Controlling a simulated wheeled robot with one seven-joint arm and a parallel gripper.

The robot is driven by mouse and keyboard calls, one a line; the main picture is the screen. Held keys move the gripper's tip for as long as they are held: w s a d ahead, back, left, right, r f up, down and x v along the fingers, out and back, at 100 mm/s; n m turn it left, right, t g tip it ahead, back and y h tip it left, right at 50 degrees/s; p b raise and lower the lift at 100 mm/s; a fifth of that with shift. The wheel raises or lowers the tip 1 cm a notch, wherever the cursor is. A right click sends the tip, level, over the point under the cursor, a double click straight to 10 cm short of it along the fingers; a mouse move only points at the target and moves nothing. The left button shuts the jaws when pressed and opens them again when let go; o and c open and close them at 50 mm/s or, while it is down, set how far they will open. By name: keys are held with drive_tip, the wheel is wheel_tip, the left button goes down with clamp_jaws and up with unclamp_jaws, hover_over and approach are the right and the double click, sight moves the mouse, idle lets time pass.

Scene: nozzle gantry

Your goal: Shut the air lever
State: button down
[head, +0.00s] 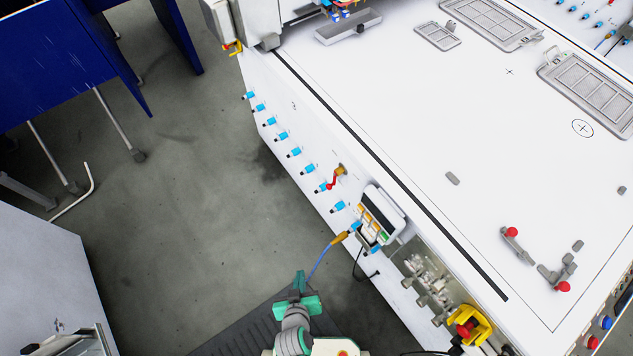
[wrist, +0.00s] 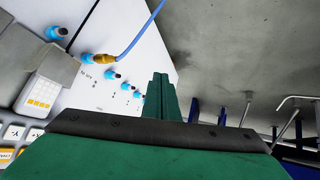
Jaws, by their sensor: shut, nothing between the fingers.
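A small red lever (head: 331,184) on a brass-coloured valve (head: 340,170) sits on the white side panel of the gantry table, in the row of blue fittings, in the head view. Its red handle slants down and left from the valve. I cannot make it out in the wrist view. My gripper (head: 299,281), green, is low in the head view, over the floor beside the table, well apart from the lever. In the wrist view its fingers (wrist: 161,96) are together with nothing between them.
A keypad (head: 378,215) hangs on the panel near the lever. A blue hose (head: 320,262) runs from a brass fitting (head: 340,238); the hose also crosses the wrist view (wrist: 142,30). A yellow-framed red button (head: 468,326) is nearer. Floor left of the table is open.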

drive_tip(key=w+f+g+h, duration=0.15)
drive_tip(key=w+h, duration=0.25)
drive_tip(key=w, duration=0.4)
drive_tip(key=w+f+g+h, duration=0.1)
drive_tip(key=w+f+h, duration=0.2)
drive_tip(key=w, duration=0.6)
drive_tip(key=w+a+r+m+h, duration=0.2)
drive_tip(key=w+a+r+h, duration=0.1)
drive_tip(key=r, duration=0.6)
drive_tip(key=w+a+r+m+h, duration=0.3)
drive_tip(key=w+r+h, duration=0.1)
drive_tip(key=w+r, duration=0.3)
wheel_tip(320, 180, up, 2)
drive_tip(key=shift+w+r+h, duration=0.15)
drive_tip(key=shift+w+h, duration=0.05)
drive_tip(key=shift+h, duration=0.2)
